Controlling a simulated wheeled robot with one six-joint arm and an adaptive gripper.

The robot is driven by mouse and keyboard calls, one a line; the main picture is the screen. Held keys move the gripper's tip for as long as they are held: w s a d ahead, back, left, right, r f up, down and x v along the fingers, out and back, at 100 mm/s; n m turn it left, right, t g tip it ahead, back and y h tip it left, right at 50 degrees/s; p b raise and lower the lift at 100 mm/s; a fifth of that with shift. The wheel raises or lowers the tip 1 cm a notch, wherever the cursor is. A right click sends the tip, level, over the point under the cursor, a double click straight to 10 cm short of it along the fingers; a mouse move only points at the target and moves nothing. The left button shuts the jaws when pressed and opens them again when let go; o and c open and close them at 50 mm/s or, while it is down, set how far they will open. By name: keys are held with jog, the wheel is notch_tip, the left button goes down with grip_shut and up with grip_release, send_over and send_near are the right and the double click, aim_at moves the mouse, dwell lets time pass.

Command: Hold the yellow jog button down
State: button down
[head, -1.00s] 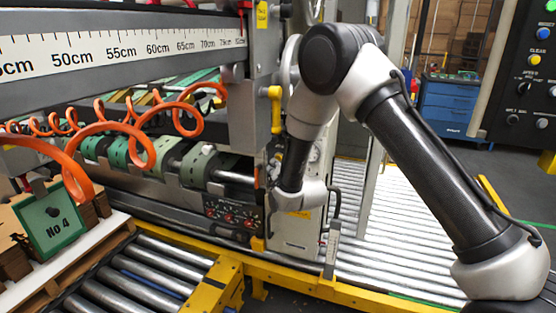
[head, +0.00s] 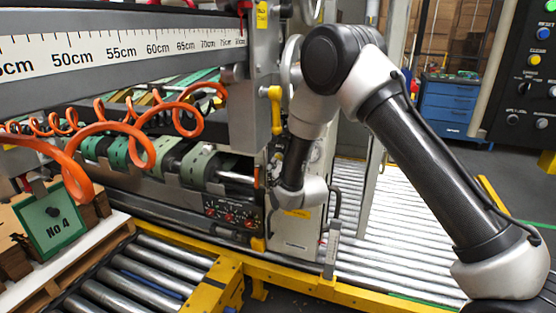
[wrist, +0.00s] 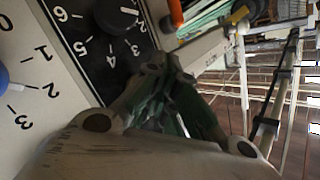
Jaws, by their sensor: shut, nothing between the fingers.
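My gripper (wrist: 168,72) is shut and empty. In the head view the gripper is not clearly visible; my wrist is low beside the machine's grey cabinet. I cannot read which is the jog button. No yellow button shows clearly in the wrist view.
A small dark control panel (head: 230,213) with red knobs is on the machine, left of my wrist. Orange coiled hoses (head: 150,120) hang at left. A yellow rail (head: 350,292) runs along the front. A blue knob (wrist: 3,75) shows in the wrist view.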

jog(key=shift+w+d, duration=0.15)
jog(key=shift+w, duration=0.3)
dwell(1.5)
jog(key=shift+s, duration=0.1)
dwell(1.6)
jog(key=shift+s+a, duration=0.3)
jog(key=shift+s, duration=0.45)
jog(key=s, duration=0.1)
jog(key=s+a, duration=0.1)
jog(key=s, duration=0.2)
jog(key=shift+s+a, duration=0.35)
jog(key=shift+s, duration=0.05)
